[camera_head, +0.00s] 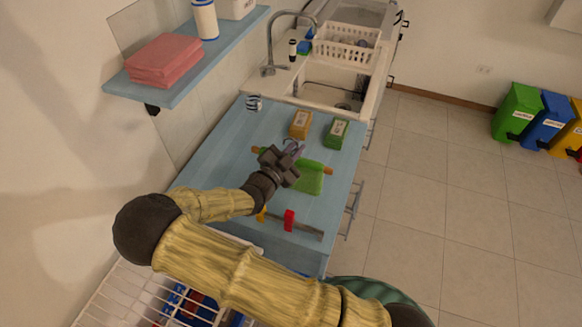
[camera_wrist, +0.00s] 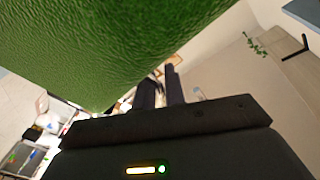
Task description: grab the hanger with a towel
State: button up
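The green towel (camera_head: 310,180) is on the blue counter in the head view, beside my gripper. What looks like the hanger (camera_head: 328,171) shows orange ends on either side of my gripper, and its middle is hidden. My gripper (camera_head: 287,162) is over this middle part. In the wrist view, a green textured surface (camera_wrist: 110,45), likely the towel, fills the upper left close to the camera. The dark fingers of my gripper (camera_wrist: 161,92) are close together with a narrow gap. I cannot tell whether anything is between them.
A yellow sponge pack (camera_head: 300,124) and a green pack (camera_head: 336,133) lie behind my gripper. A red-handled item (camera_head: 289,220) lies near the front edge. A shelf (camera_head: 185,88) with pink towels (camera_head: 164,60) juts out at left. The sink (camera_head: 333,93) is beyond.

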jog(key=shift+w+d, duration=0.15)
jog(key=shift+w, duration=0.15)
grip_shut()
dwell(1.5)
notch_tip(320, 180, up, 10)
jog(key=b, duration=0.2)
dwell(0.6)
dwell(0.6)
